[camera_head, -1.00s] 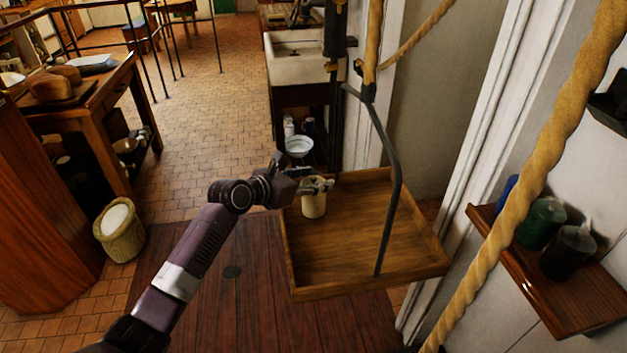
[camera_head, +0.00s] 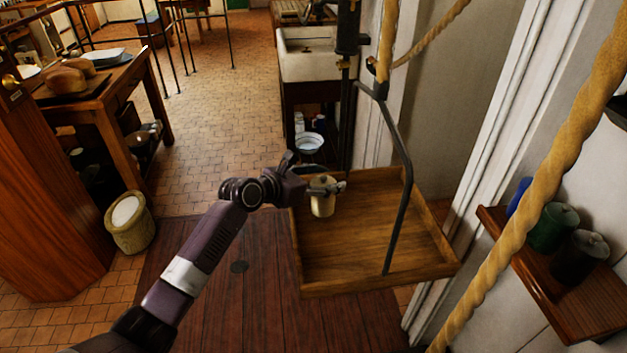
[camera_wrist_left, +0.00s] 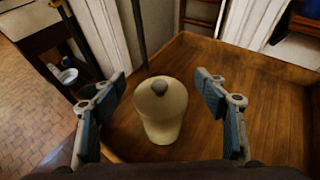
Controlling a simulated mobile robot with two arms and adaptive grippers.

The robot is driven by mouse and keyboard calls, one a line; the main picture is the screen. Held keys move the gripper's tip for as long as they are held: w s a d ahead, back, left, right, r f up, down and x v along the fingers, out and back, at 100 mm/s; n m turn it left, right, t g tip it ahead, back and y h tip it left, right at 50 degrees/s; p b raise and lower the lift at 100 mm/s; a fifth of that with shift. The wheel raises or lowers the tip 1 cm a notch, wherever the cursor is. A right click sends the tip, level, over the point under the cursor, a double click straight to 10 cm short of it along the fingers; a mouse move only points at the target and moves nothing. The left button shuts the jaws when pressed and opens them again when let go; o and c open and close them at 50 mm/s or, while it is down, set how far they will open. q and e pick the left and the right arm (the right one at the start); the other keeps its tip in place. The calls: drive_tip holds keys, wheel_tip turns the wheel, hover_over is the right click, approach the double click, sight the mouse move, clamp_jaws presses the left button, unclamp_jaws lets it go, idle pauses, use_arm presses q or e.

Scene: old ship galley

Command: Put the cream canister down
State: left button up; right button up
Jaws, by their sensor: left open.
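The cream canister (camera_head: 322,200), with a dark knob on its lid, stands upright on the wooden tray (camera_head: 375,245), near the tray's far left corner. It also shows in the left wrist view (camera_wrist_left: 160,115), standing on the tray boards (camera_wrist_left: 255,120). My left gripper (camera_head: 328,187) is at the canister. In the left wrist view its two fingers (camera_wrist_left: 165,100) are spread wide on both sides of the canister, with a gap on each side. My right gripper is not in view.
A dark metal bar (camera_head: 405,165) rises from the tray beside a thick rope (camera_head: 530,170). A shelf (camera_head: 555,285) with blue, green and black canisters is at the right. A white sink (camera_head: 310,60) stands behind. The tray's middle and front are clear.

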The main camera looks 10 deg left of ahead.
use_arm(q)
drive_tip(key=b+v, duration=0.1)
drive_tip(key=v, duration=1.1)
